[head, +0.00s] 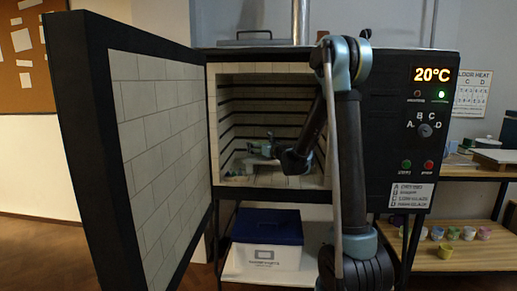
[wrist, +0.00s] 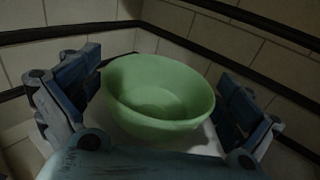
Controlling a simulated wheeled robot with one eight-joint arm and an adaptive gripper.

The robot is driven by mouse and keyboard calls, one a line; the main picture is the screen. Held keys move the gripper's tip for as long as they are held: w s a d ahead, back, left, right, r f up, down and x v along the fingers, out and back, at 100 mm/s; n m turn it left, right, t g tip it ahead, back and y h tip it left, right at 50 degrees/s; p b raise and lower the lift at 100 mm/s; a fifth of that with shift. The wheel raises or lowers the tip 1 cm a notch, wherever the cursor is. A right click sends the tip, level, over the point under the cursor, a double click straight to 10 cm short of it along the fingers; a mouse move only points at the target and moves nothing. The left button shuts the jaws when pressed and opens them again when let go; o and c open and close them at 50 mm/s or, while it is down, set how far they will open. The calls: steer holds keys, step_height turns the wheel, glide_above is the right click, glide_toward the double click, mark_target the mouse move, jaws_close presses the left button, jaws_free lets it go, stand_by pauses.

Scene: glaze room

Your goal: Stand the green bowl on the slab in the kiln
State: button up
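The green bowl (wrist: 160,95) is upright in the wrist view, inside the kiln (head: 215,125). A pale slab (wrist: 207,140) shows under and beside it, and the bowl appears to stand on it; the contact is hidden. My gripper (wrist: 160,88) has its fingers spread wide, one on each side of the bowl. The fingers look apart from its rim, though the gap is very small. In the head view my gripper (head: 262,147) is inside the kiln chamber, above the pale slab (head: 268,178). The bowl cannot be made out there.
The kiln door (head: 150,135) stands wide open on the left. Brick walls with dark grooves surround the gripper closely. A blue-lidded box (head: 266,228) is under the kiln. Several small coloured cups (head: 453,233) sit on the right shelf.

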steer(key=shift+r, duration=0.15)
steer(key=v, duration=1.1)
steer(key=shift+s+d, duration=0.2)
steer(key=shift+s, duration=0.05)
steer(key=s+d+f+n+g+h, duration=0.1)
steer(key=s+d+f+n+g, duration=0.15)
steer(key=s+n, duration=0.7)
steer(key=s+d+f+n+g+h, duration=0.1)
steer(key=s+d+f+n+g, duration=0.2)
steer(key=s+n, duration=0.6)
steer(key=s+d+f+n+g+h, duration=0.2)
steer(key=s+d+f+n, duration=0.1)
steer(key=s, duration=0.5)
steer(key=s+d+f+n+g+h, duration=0.2)
steer(key=s+d+f+n+h, duration=0.1)
steer(key=s+d, duration=0.4)
steer(key=s+d+f+n+g+h, duration=0.2)
steer(key=s+d+f+n, duration=0.3)
steer(key=s, duration=0.4)
steer(key=shift+s+f+g, duration=0.35)
steer(key=shift+f+g, duration=0.1)
